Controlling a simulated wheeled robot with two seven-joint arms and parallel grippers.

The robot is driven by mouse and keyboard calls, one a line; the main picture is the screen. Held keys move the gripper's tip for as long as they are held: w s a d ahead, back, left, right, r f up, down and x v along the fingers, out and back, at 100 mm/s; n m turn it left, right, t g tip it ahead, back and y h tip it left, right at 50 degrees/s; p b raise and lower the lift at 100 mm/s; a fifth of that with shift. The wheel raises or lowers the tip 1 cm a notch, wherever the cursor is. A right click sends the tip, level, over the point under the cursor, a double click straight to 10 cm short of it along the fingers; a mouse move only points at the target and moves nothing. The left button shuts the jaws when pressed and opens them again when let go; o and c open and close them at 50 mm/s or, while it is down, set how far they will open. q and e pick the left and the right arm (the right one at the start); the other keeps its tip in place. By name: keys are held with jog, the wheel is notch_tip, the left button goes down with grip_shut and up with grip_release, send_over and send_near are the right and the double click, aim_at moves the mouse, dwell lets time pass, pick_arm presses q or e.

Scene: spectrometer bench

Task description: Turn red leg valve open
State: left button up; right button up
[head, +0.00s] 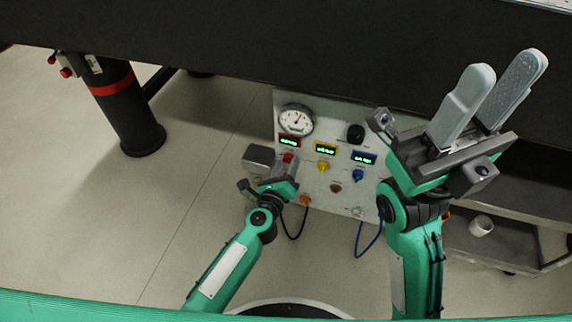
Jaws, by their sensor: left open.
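A grey-white panel (335,207) stands under the dark bench and carries a row of colored valve knobs. The red knob (288,158) sits under a red-framed green display (289,142), to the left of the yellow knob (323,166) and the blue knob (357,175). My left gripper (285,167) is open at the red knob and partly covers it. I cannot tell whether its fingers touch the knob. My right gripper (490,100) is open and empty, raised at the right, close to the camera.
A round gauge (296,120) and a black knob (356,133) are on the panel's upper part. A black leg with a red band (112,84) stands at the left. A shelf holding a white cup (480,226) is at the right. Floor at left is clear.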

pick_arm(q)
jog(key=shift+w+d, duration=0.1)
jog(key=shift+w, duration=0.3)
jog(key=c, duration=1)
jog(key=shift+o, duration=0.2)
